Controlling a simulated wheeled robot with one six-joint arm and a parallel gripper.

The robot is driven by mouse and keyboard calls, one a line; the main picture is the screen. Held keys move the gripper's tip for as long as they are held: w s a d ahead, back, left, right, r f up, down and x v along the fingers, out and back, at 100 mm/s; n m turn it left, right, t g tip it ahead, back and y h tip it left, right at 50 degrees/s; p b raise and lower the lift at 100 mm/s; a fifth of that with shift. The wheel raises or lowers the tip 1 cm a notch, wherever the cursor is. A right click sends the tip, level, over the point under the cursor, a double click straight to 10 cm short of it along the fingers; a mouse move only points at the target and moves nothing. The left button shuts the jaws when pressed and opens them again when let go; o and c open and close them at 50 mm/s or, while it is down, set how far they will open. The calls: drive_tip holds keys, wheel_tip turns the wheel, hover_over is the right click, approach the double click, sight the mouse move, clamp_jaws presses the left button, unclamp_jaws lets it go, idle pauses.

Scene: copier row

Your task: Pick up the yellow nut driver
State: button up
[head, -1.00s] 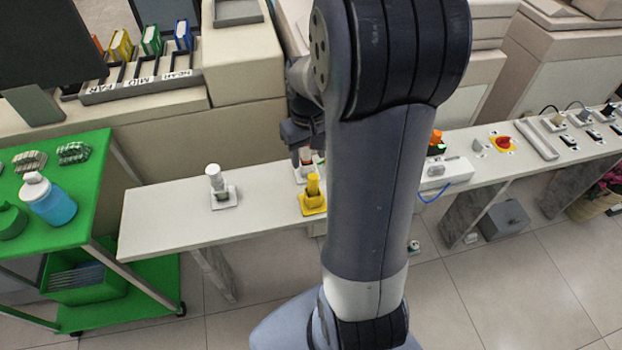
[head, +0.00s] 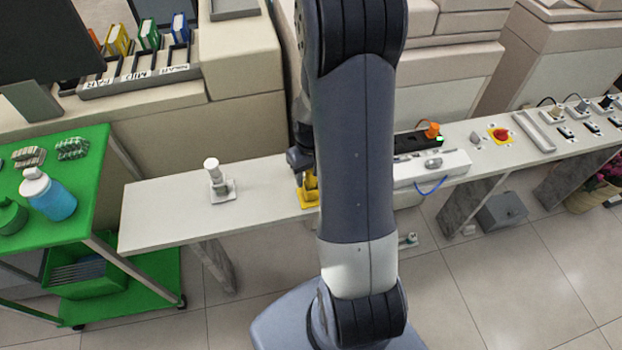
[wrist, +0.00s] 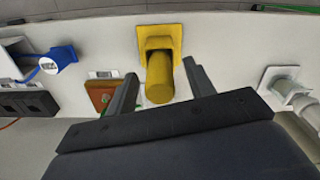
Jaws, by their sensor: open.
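The yellow nut driver (wrist: 160,80) stands in a yellow square holder (wrist: 150,32) on the narrow white shelf. In the head view the yellow driver (head: 311,183) is partly hidden behind my arm. My gripper (wrist: 158,82) is open in the wrist view, with one finger on each side of the driver's handle end. The fingers look apart from it, and I cannot tell how far the handle lies between them. In the head view the gripper (head: 299,160) is at the driver, mostly covered by my arm.
A white-handled tool (head: 215,176) stands in its holder to the left. In the wrist view a red-brown item (wrist: 100,94) sits beside the left finger, and a blue item (wrist: 58,60) lies farther left. A green cart (head: 85,215) stands at the left.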

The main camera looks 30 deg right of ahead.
drive_tip(key=shift+c, duration=0.5)
drive_tip(key=c, duration=1)
wheel_tip(320, 180, up, 10)
drive_tip(key=o, duration=0.5)
drive_tip(key=c, duration=0.5)
drive_tip(key=o, duration=0.5)
clamp_jaws()
